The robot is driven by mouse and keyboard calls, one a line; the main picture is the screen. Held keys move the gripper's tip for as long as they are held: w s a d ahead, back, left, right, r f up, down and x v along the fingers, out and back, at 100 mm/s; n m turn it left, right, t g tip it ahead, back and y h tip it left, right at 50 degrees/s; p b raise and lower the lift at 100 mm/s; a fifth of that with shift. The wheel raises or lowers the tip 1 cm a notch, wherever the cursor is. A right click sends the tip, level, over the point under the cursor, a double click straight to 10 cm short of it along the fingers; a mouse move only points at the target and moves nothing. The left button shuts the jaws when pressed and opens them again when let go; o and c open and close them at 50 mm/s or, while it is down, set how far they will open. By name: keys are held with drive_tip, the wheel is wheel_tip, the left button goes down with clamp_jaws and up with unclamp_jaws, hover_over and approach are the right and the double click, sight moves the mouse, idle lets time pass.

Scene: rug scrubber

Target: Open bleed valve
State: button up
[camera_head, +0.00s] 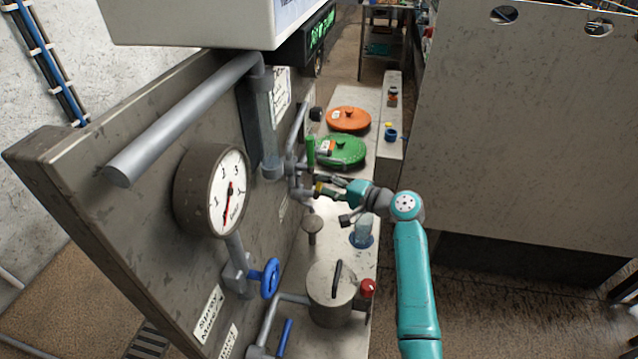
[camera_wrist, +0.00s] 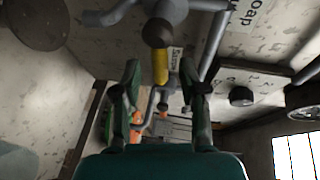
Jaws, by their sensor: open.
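A yellow valve handle (camera_wrist: 160,66) hangs below a dark round pipe fitting in the wrist view, and I take it to be the bleed valve. It also shows as a small yellow spot in the head view (camera_head: 318,187), at the pipework on the panel. My gripper (camera_wrist: 161,88) is open, with one finger on each side of the handle's line in the wrist view. In the head view my gripper (camera_head: 329,186) is close to the pipes. I cannot tell whether a finger touches the handle. A small label behind it is only partly readable.
A green upright handle (camera_head: 310,150) stands just above the yellow one. Green (camera_head: 343,151) and orange (camera_head: 349,119) lids lie behind. A blue wheel valve (camera_head: 270,278), a pressure gauge (camera_head: 212,190) and a lidded pot (camera_head: 331,292) are nearer. A large grey block (camera_head: 530,130) fills the right.

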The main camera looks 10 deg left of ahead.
drive_tip(key=shift+x, duration=1.3)
clamp_jaws()
